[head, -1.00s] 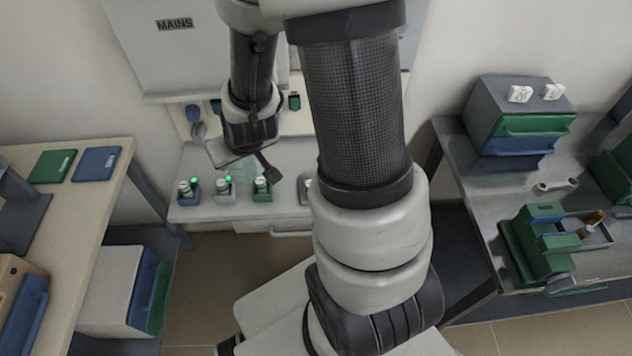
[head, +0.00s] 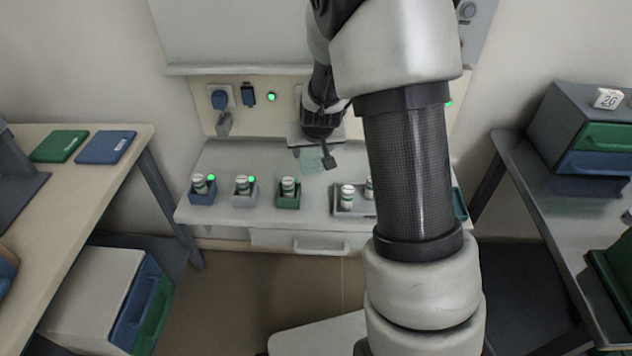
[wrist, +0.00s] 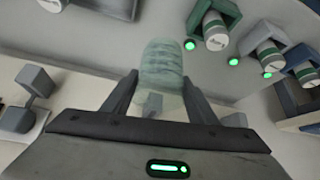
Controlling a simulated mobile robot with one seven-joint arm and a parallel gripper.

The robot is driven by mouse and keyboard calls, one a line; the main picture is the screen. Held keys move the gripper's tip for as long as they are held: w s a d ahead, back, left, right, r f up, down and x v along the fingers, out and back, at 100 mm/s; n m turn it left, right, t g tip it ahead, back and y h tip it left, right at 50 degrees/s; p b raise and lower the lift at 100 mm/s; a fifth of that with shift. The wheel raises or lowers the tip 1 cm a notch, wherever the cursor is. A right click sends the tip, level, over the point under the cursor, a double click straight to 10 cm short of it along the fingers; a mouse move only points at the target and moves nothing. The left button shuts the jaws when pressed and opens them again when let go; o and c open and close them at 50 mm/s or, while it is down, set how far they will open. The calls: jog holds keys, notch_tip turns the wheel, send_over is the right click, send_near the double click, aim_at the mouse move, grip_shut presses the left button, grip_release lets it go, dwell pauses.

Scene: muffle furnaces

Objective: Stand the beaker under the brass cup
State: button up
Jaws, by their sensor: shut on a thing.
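My gripper (head: 314,153) is over the back bench and shut on the beaker (head: 311,164), a clear, pale green glass vessel. In the wrist view the beaker (wrist: 162,62) sits between the two dark fingers of my gripper (wrist: 160,93). Whether its base touches the bench top cannot be told. The brass cup is not in view in either current frame. A green apparatus (head: 612,268) is cut off at the right edge of the head view.
Small capped vials stand in a blue holder (head: 203,197), a grey holder (head: 243,198) and a green holder (head: 288,200) along the bench front. A grey tray (head: 345,213) holds more vials. Side tables stand left (head: 75,195) and right (head: 560,225), with a drawer box (head: 555,125) on the right one.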

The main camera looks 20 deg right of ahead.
aim_at(312, 168)
jog(key=shift+f+b, duration=0.7)
jog(key=shift+f, duration=2.35)
jog(key=shift+f, duration=0.15)
jog(key=o, duration=1.1)
